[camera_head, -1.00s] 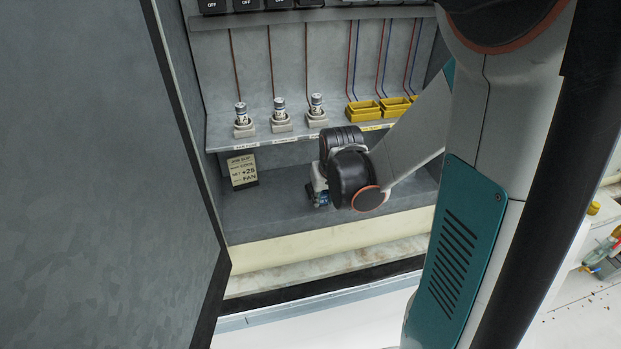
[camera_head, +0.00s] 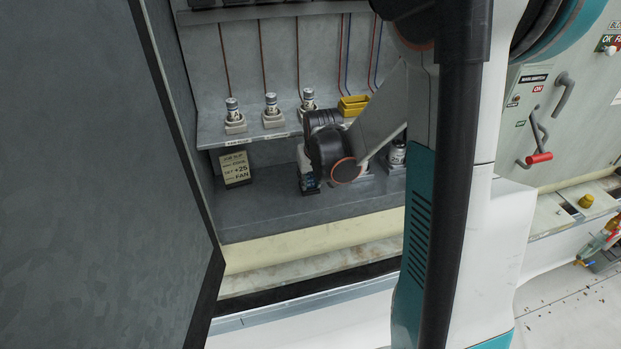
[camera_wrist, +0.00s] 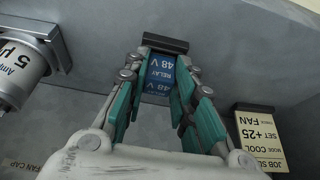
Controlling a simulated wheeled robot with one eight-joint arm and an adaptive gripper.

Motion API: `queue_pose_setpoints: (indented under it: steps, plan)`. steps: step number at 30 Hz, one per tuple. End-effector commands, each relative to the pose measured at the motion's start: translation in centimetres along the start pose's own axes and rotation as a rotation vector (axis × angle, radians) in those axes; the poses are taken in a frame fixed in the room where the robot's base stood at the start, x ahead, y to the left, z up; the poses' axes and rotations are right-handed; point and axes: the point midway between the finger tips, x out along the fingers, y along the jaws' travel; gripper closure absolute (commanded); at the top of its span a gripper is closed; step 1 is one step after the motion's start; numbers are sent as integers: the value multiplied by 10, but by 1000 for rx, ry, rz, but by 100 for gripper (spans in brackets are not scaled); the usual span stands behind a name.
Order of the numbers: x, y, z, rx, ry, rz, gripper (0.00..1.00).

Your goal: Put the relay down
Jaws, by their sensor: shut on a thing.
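The relay is a blue block with white lettering, "RELAY 48 V", and a dark base; it shows between the fingers in the wrist view (camera_wrist: 162,68). My gripper (camera_wrist: 160,90) is shut on it, with teal finger pads on both sides. In the head view my gripper (camera_head: 309,180) is low in the cabinet, over the grey floor shelf (camera_head: 300,215). The relay there is a small blue and dark patch partly hidden by my wrist. I cannot tell whether its base touches the shelf.
A job slip card (camera_head: 236,169) stands left of my gripper. A capacitor marked 5 µ (camera_wrist: 20,75) sits in a holder at the left of the wrist view. Above are several fuses (camera_head: 271,106) and a yellow socket (camera_head: 353,105). The cabinet door (camera_head: 90,180) stands at left.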

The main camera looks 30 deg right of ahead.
Motion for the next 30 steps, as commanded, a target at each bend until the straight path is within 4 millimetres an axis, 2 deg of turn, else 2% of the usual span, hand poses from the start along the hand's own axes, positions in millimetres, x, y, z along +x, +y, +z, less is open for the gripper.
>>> queue_pose_setpoints:
  steps: [15, 16, 18, 30]
  plan:
    - [13, 0, 8, 0, -6, 0, 100]
    - [13, 0, 8, 0, -6, 0, 71]
    - [14, 0, 8, 0, -6, 0, 56]
    - [12, 0, 6, 0, -2, 0, 56]
